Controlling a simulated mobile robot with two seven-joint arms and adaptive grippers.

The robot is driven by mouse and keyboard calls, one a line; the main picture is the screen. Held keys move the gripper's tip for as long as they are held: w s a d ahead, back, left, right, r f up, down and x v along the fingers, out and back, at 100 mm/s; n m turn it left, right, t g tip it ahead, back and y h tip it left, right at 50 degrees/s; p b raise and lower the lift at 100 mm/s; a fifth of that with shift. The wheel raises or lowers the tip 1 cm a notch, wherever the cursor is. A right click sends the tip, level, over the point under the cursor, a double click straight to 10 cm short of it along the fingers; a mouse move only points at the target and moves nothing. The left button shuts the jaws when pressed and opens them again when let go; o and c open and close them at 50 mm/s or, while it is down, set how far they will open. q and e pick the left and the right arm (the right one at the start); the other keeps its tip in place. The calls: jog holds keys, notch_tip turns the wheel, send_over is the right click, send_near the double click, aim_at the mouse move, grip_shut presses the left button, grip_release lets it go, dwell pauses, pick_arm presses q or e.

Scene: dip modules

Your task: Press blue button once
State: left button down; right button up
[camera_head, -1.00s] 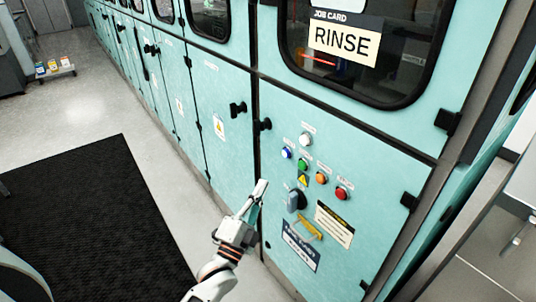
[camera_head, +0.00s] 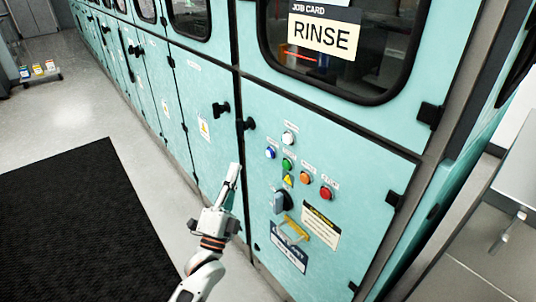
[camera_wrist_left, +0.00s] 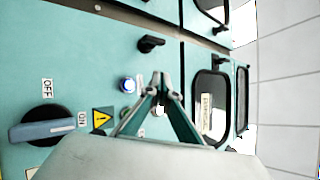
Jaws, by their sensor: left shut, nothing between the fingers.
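The blue button (camera_head: 270,153) is a small round button on the teal cabinet panel, at the upper left of a group of buttons. It also shows in the left wrist view (camera_wrist_left: 128,85), just left of the fingertips. My left gripper (camera_head: 236,167) is shut and empty. In the head view its fingertips point up, left of and a little below the blue button, apart from it. In the left wrist view (camera_wrist_left: 161,78) its closed fingers hide part of the panel. My right gripper is not in view.
Nearby are white (camera_head: 288,138), green (camera_head: 287,164), orange (camera_head: 305,178) and red (camera_head: 326,193) buttons. Below are a rotary switch (camera_head: 281,203) and a yellow handle (camera_head: 296,228). Black latches (camera_head: 248,124) stick out above left. A dark mat (camera_head: 85,220) lies on the floor.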

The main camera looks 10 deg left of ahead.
aim_at(270, 152)
pick_arm(q)
jog(key=w+d+b, duration=0.2)
jog(key=w+d, duration=0.3)
jog(key=w, duration=0.1)
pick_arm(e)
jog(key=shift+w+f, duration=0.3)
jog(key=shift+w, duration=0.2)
pick_arm(q)
jog(key=shift+w, duration=0.1)
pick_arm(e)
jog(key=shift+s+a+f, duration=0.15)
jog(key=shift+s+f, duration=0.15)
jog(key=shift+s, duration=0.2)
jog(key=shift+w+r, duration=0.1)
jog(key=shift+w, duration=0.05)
pick_arm(q)
jog(key=shift+w+b, duration=0.1)
jog(key=shift+b, duration=0.2)
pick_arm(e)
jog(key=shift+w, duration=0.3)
pick_arm(q)
jog(key=shift+w+d, duration=0.2)
jog(key=shift+w, duration=0.05)
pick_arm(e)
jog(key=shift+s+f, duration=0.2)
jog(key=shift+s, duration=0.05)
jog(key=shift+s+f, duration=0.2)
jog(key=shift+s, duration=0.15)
